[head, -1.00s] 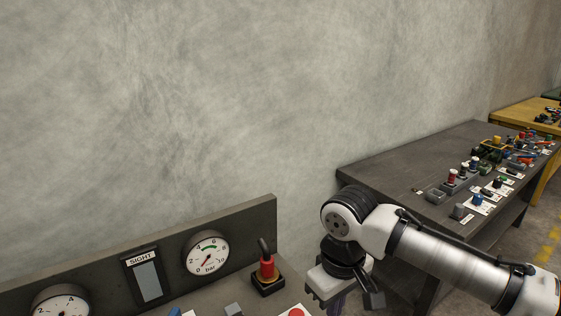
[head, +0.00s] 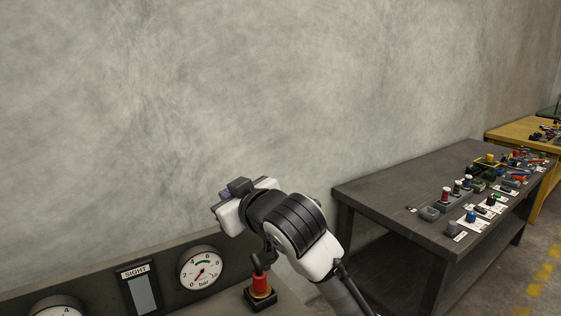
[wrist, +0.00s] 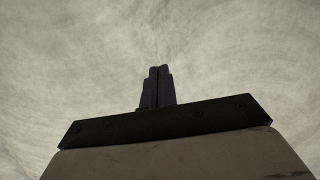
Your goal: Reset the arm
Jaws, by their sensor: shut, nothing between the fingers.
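My gripper shows in the wrist view (wrist: 156,87) as two dark fingers pressed together, with only the bare grey wall behind them. In the head view my arm is folded up over the right end of the near panel, and the gripper's white body points left toward the wall. The fingers are mostly hidden there behind the gripper's body. My gripper is shut and holds nothing.
Below the arm, a red and black lever switch (head: 261,287) stands on the near panel beside a round bar gauge (head: 201,268) and a sight window (head: 142,293). A dark workbench (head: 385,203) with several small parts stands at right. The wall (head: 200,90) is bare.

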